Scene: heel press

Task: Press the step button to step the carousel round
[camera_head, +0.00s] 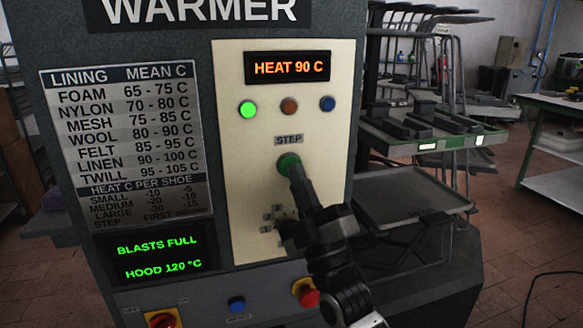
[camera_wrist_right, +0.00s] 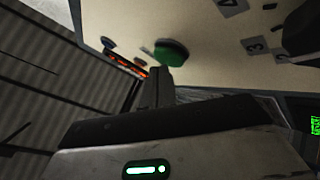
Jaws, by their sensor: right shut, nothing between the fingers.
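The green step button (camera_head: 288,161) sits under the STEP label on the cream panel (camera_head: 245,180) of the warmer. My right gripper (camera_head: 293,172) is shut and empty, with its fingertips at the lower right edge of the button. In the right wrist view the green button (camera_wrist_right: 171,52) is just beyond the fingertips (camera_wrist_right: 158,72); whether they touch it I cannot tell. The carousel is not clearly in view. My left gripper is out of view.
The display (camera_head: 288,67) reads HEAT 90 C, above a lit green lamp (camera_head: 247,109). A numbered dial below the button is partly hidden by my gripper. A grey tray (camera_head: 410,207) stands at right.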

